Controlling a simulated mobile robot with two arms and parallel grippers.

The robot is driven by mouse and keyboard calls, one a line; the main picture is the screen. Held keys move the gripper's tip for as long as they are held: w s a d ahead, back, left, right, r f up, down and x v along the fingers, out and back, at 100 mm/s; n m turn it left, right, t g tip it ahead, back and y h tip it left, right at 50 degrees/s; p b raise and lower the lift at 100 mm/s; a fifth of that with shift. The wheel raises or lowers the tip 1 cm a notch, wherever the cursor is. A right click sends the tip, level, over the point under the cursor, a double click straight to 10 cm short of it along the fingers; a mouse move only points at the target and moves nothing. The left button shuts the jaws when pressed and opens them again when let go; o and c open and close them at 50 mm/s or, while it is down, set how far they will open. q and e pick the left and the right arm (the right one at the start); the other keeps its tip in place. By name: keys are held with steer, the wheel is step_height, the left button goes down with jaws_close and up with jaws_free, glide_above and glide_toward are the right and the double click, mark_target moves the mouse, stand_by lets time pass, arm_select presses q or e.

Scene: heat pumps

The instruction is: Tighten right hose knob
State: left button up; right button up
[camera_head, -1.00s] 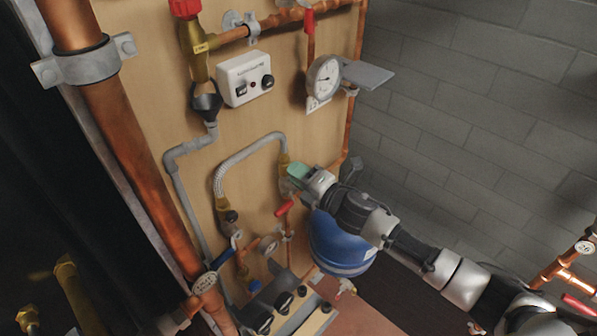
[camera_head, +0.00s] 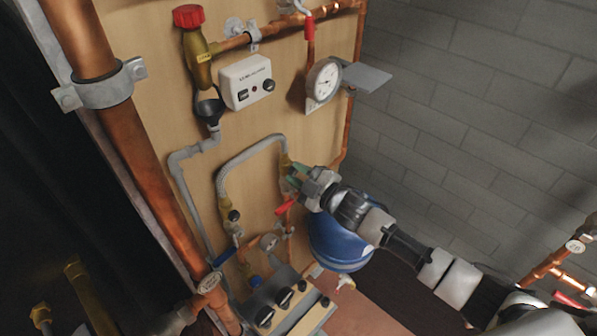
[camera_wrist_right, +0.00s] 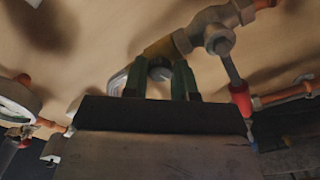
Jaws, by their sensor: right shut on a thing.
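The grey braided hose (camera_head: 240,158) arches across the wooden board, and its right end meets a brass fitting (camera_head: 285,161). My right gripper (camera_head: 292,176) is at this right hose end, with its green fingers against the fitting. In the right wrist view, my gripper's two green fingers (camera_wrist_right: 160,80) are closed around the grey hose-end knob (camera_wrist_right: 159,70), just below the brass fitting (camera_wrist_right: 160,48). The gripper hides part of the knob in the head view. My left gripper is not in view.
A red-handled valve (camera_head: 285,207) sits just below the gripper. A blue tank (camera_head: 340,243) stands under my right arm. A pressure gauge (camera_head: 324,82) and a white control box (camera_head: 246,81) are above. A thick copper pipe (camera_head: 150,165) runs down the left.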

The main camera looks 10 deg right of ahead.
steer(key=shift+m, duration=1.6)
steer(key=o, duration=0.9)
steer(key=shift+o, duration=0.2)
steer(key=shift+s+d+f, duration=0.2)
steer(key=shift+s+d, duration=0.05)
steer(key=shift+s, duration=0.15)
steer(key=b+v, duration=0.3)
steer(key=v, duration=0.7)
steer(key=shift+r, duration=0.15)
